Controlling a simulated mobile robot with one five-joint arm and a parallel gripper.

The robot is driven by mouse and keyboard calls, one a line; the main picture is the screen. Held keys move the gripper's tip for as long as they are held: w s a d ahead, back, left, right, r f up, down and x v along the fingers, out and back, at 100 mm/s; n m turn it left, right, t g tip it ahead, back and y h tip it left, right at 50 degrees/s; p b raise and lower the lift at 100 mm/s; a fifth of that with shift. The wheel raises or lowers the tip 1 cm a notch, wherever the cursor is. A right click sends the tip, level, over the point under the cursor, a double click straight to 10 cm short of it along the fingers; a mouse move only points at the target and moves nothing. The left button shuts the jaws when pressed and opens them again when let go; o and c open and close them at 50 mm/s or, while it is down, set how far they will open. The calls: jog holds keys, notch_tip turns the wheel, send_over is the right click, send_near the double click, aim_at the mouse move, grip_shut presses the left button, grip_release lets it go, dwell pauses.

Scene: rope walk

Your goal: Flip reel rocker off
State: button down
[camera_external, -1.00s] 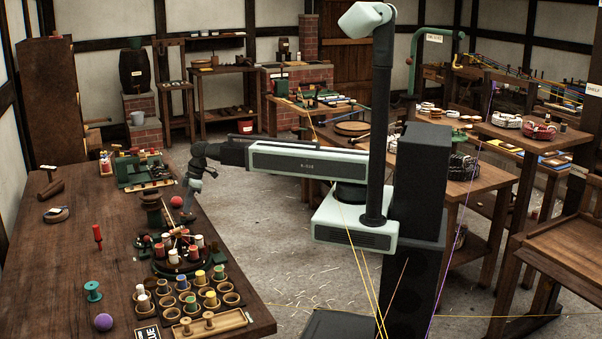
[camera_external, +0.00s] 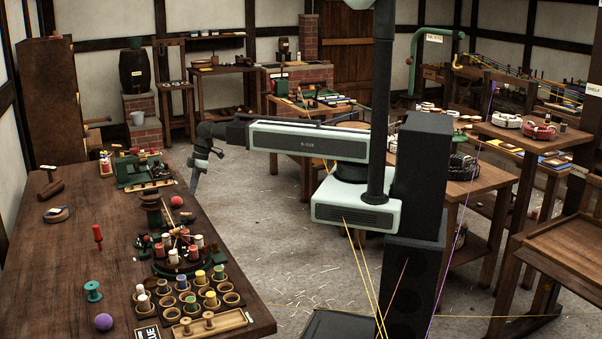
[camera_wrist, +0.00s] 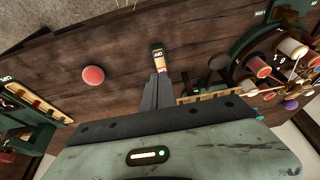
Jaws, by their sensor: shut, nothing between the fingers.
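A small dark plate with a pale label (camera_wrist: 158,54) that seems to read OFF sits on the bench top in the wrist view. It looks like the reel rocker's plate. The rocker itself is partly hidden by the fingertips, so its tilt cannot be told. My gripper (camera_wrist: 160,78) is shut and empty, its tips just below the label in that view; contact cannot be told. In the external view my gripper (camera_external: 193,188) points down at the bench's right edge. The green reel stand (camera_external: 182,262) with several spools stands nearer the camera; it also shows in the wrist view (camera_wrist: 240,68).
A red ball (camera_external: 177,201) lies on the bench (camera_external: 75,250) close to the gripper; it shows in the wrist view (camera_wrist: 93,75). A green machine (camera_external: 140,172) stands farther back. Spool cups (camera_external: 229,299) fill the near right corner. Open floor lies right of the bench.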

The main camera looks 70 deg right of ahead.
jog(key=r+p, duration=0.1)
jog(key=s+d+r+p, duration=0.1)
jog(key=r, duration=0.1)
jog(key=s+d+r, duration=0.1)
jog(key=shift+s+d+r+p, duration=0.2)
jog(key=shift+p, duration=0.2)
jog(key=s+d+f+m+g+h, duration=0.1)
jog(key=s+d+m+g+h, duration=0.1)
jog(key=s+m, duration=0.7)
jog(key=shift+d+f+g+h, duration=0.3)
jog(key=shift+d+f, duration=0.1)
jog(key=shift+s, duration=0.1)
dwell(1.0)
